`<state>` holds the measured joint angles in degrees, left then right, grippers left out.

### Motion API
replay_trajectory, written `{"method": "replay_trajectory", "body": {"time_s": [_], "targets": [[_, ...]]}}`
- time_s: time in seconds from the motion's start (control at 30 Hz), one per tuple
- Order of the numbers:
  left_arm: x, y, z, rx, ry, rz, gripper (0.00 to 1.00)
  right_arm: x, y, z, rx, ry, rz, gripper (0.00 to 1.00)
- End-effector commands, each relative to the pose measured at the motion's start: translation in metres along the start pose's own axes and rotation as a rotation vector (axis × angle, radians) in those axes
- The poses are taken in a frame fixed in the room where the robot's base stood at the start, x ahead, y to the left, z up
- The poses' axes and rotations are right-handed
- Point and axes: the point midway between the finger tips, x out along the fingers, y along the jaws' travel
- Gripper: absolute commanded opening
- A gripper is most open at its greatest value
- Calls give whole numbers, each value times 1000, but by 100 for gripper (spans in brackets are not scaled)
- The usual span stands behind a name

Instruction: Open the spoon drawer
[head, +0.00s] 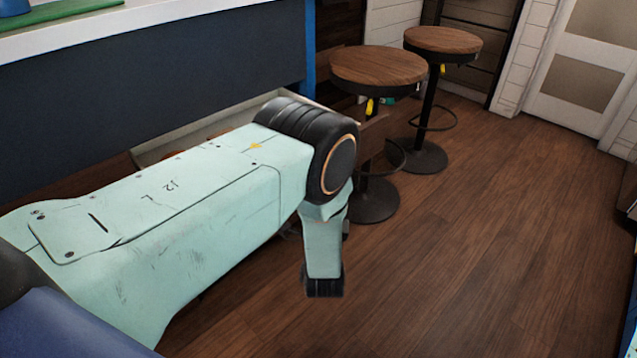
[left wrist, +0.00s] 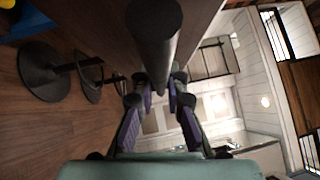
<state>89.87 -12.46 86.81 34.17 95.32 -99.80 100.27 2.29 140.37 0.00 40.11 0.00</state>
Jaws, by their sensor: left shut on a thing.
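A pale-rimmed drawer (head: 200,127) stands out from the dark blue counter front in the head view. Its inside shows a little, with some orange-brown contents too hidden to name. My left arm covers most of the drawer and its front. In the left wrist view, a dark round bar, the drawer handle (left wrist: 155,40), runs between the fingers of my left gripper (left wrist: 158,88). The gripper is shut on this handle. My right gripper is in neither view.
Two round wooden stools (head: 379,67) (head: 443,40) on black pedestals stand beyond the counter's end. The wooden floor (head: 480,240) to the right is clear. A white countertop (head: 150,15) runs above the dark blue counter front (head: 200,65).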

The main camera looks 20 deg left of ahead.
Motion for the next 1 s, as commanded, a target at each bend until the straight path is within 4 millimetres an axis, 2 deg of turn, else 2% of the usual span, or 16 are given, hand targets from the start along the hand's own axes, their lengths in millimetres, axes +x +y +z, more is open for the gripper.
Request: {"method": "replay_trajectory", "body": {"time_s": [0.4, 0.43, 0.7, 1.0], "targets": [[0, -4, -4, -5, 2, -10, 0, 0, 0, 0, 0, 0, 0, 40], [0, -4, -4, -5, 2, -10, 14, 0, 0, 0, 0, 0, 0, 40], [-2, -3, -3, -3, 1, -6, 36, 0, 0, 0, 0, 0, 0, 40], [-4, -1, -2, -1, 0, -2, 36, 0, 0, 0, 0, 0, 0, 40]]}}
